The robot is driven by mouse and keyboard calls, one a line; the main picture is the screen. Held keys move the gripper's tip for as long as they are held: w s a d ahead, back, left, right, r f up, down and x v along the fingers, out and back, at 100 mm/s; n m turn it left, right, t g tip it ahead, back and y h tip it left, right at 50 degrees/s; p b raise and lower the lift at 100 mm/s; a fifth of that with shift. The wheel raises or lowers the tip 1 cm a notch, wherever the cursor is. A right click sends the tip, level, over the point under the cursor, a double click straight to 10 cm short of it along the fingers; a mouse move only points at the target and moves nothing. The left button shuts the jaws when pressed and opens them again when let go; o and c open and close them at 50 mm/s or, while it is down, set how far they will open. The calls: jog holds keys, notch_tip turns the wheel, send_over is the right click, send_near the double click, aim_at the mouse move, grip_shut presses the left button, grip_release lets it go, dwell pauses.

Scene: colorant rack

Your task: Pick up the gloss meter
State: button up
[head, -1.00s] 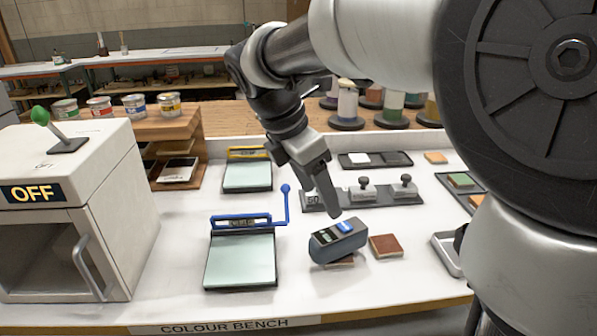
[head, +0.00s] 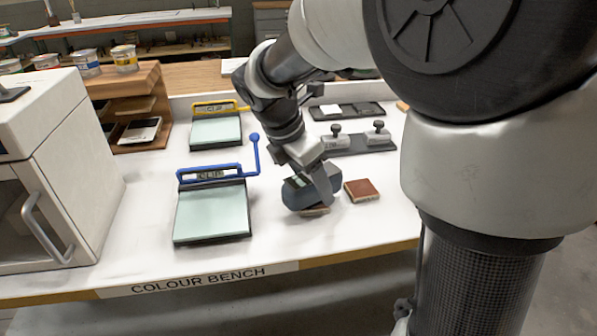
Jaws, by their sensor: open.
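The gloss meter (head: 297,199) is a dark blue-grey block with a rounded body, near the front of the white bench. It sits on a brown panel (head: 315,211), of which only an edge shows. My gripper (head: 325,187) points down at the meter from above, and its fingers overlap the meter's right part and top in the head view. The jaws are open. The far finger and most of the meter's top are hidden, so I cannot tell whether the fingers touch it.
A red-brown panel (head: 361,190) lies just right of the meter. A blue-framed clip board (head: 212,213) with a blue lever lies left, a yellow-framed one (head: 215,132) behind it. A rack with knobbed weights (head: 357,142) stands behind. A white oven (head: 60,190) fills the left.

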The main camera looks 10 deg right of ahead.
jog(key=shift+w+d+f, duration=0.1)
jog(key=shift+d+f, duration=0.05)
jog(key=shift+f, duration=0.25)
jog(key=shift+r, duration=0.1)
jog(key=c, duration=1.6)
notch_tip(320, 180, up, 10)
jog(key=p, duration=0.3)
jog(key=shift+p, duration=0.3)
